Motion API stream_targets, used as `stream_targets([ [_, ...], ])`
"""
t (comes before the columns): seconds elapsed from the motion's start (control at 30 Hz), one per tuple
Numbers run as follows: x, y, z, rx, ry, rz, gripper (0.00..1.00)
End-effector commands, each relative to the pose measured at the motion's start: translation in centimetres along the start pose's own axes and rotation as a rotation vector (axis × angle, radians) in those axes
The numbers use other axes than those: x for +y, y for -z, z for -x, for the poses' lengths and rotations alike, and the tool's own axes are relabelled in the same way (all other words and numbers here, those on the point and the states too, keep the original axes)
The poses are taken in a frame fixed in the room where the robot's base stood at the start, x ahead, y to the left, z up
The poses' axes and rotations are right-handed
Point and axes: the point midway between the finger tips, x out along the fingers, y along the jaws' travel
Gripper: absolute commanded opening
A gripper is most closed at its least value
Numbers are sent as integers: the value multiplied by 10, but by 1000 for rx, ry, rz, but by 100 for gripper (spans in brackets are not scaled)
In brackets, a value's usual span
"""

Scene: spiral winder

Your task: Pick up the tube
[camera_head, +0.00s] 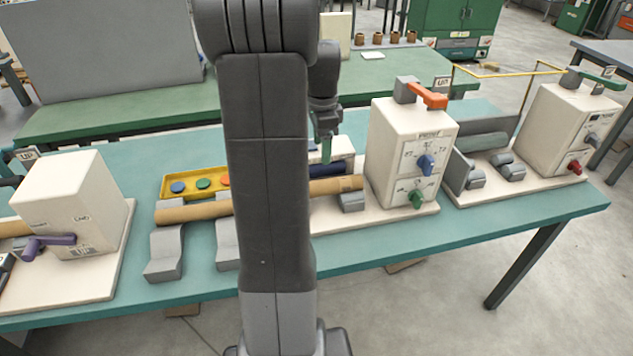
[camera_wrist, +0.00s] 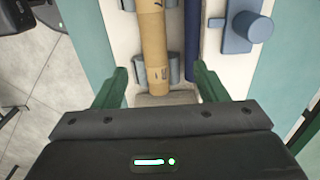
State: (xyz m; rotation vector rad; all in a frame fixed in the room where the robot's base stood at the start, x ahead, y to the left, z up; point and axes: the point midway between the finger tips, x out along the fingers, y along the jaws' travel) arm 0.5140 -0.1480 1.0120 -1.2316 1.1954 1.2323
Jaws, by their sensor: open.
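A brown cardboard tube (camera_head: 192,211) lies level on grey supports (camera_head: 165,256) along the teal bench, beside a cream machine box (camera_head: 411,150). My arm hides the tube's middle in the head view. The tube (camera_wrist: 151,40) also shows in the wrist view, running from the top edge down towards the space between my fingers. My gripper (camera_head: 322,150) is above the bench behind the tube's right part. In the wrist view its green fingers (camera_wrist: 161,86) are spread wide, one on each side of the tube's line, and nothing is held. The height gap to the tube cannot be told.
A dark blue roller (camera_wrist: 193,40) lies beside the tube. A yellow panel (camera_head: 205,172) with coloured buttons stands behind the tube. Another cream box (camera_head: 68,205) with a purple handle is at left, and a further machine (camera_head: 572,125) at right. Teal bench front is bare.

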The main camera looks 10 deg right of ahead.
Motion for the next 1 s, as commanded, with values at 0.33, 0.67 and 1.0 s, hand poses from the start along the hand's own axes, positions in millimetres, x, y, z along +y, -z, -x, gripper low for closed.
stream_targets([
  [0.33,2,-1,-64,-1,-3,3,66],
  [0.67,8,-2,-94,-1,-4,3,66],
  [1.0,9,-3,-124,0,0,3,66],
])
